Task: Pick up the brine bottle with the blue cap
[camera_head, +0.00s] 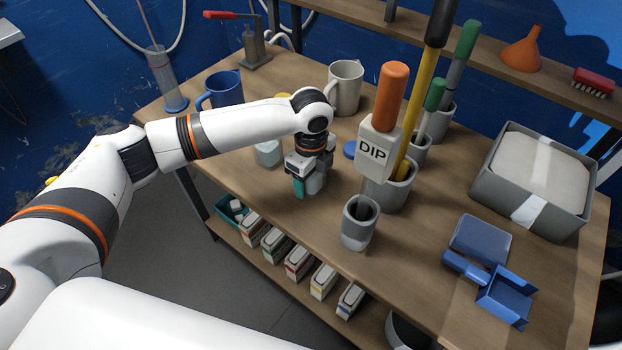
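A round blue cap (351,149) shows on the table, just right of my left gripper and partly behind the DIP block. The body under it is mostly hidden, so I cannot tell whether it is the brine bottle. My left gripper (309,182) points down near the table's front edge, with a teal piece at its tip. A pale, translucent grey-green container (317,183) shows right at its fingers, its top hidden by the gripper. I cannot tell whether the fingers are closed on it. My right gripper is out of view.
A pale jar (268,154) stands left of the gripper. A white DIP block (372,148) with an orange handle, a grey cup (360,224) and brush holders crowd the right side. Blue mug (224,88) and beige jug (345,88) stand behind. Boxes (298,263) line the lower shelf.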

